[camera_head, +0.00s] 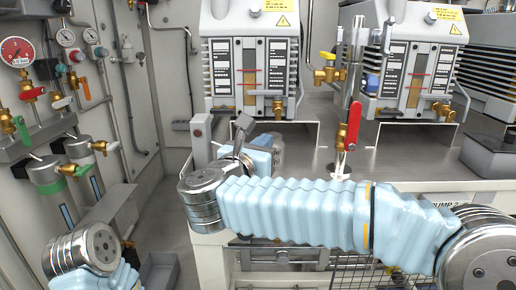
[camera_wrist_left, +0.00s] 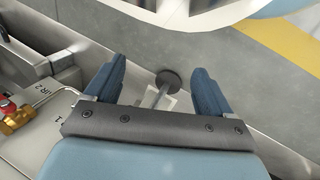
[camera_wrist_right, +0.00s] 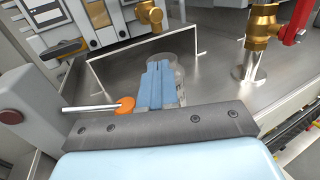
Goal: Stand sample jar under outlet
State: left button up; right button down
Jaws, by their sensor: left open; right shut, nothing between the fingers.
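The clear sample jar (camera_wrist_right: 178,72) stands on the metal bench top just beyond my right fingers in the right wrist view. In the head view it is partly hidden behind my right wrist, with part of it showing (camera_head: 277,148). My right gripper (camera_wrist_right: 158,80) is shut and empty; its blue fingers overlap the jar in view, and I cannot tell whether they touch it. A brass outlet tap (camera_head: 278,107) is on the left pump's front, above the jar area; a brass fitting shows in the right wrist view (camera_wrist_right: 149,14). My left gripper (camera_wrist_left: 155,85) is open and empty, away from the jar.
A red-handled brass valve (camera_head: 350,125) stands on a pipe right of the jar. A thin metal frame stands around the jar area. A rod with an orange knob (camera_wrist_right: 124,104) lies close to my right fingers. A second pump (camera_head: 415,70) stands at right. Gauges and valves line the left wall.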

jog(key=shift+w, duration=0.1)
jog(key=b+x, duration=0.1)
jog(key=x, duration=0.2)
jog(key=shift+d+f, duration=0.1)
jog(key=shift+f, duration=0.1)
jog(key=shift+w+r, duration=0.1)
jog(key=shift+w, duration=0.15)
